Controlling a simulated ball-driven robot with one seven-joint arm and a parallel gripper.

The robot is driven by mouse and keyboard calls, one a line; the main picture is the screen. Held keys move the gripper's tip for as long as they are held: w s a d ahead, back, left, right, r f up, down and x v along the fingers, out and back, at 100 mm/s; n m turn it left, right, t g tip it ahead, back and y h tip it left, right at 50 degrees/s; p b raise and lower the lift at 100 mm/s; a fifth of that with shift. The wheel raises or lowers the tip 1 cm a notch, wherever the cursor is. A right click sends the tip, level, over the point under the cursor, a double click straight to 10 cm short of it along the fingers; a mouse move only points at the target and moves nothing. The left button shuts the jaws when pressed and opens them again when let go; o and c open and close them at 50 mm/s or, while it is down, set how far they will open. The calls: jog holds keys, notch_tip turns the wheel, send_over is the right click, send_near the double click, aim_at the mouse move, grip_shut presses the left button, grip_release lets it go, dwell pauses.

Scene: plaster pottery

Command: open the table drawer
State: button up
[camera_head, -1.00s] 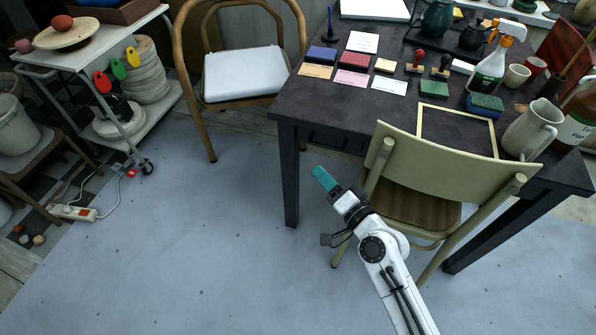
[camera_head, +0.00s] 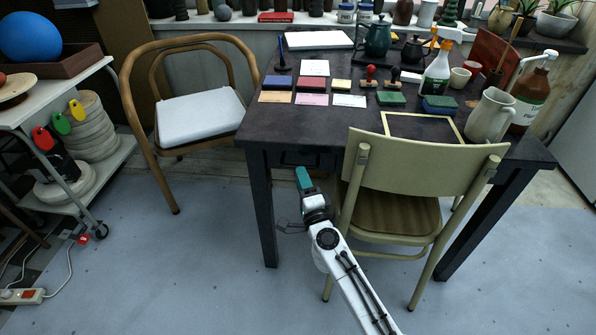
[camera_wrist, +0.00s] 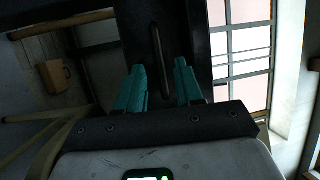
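The dark table (camera_head: 330,122) has a drawer (camera_head: 322,160) under its front edge, left of the chair back; it looks shut. My gripper (camera_head: 303,178) is just below and in front of the drawer in the head view. In the wrist view, the two teal fingers of my gripper (camera_wrist: 160,82) stand apart with nothing between their tips. Beyond them is a dark panel with a long bar-like handle (camera_wrist: 158,50), which lines up with the gap between the fingers. I cannot tell the distance to the handle or whether anything touches.
An olive chair (camera_head: 425,170) stands at the table front, close to the right of my arm. Stamps, a pitcher (camera_head: 490,115) and bottles stand on the tabletop.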

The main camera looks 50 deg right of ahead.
jog(key=shift+x, duration=1.8)
jog(key=shift+c, duration=0.4)
grip_shut()
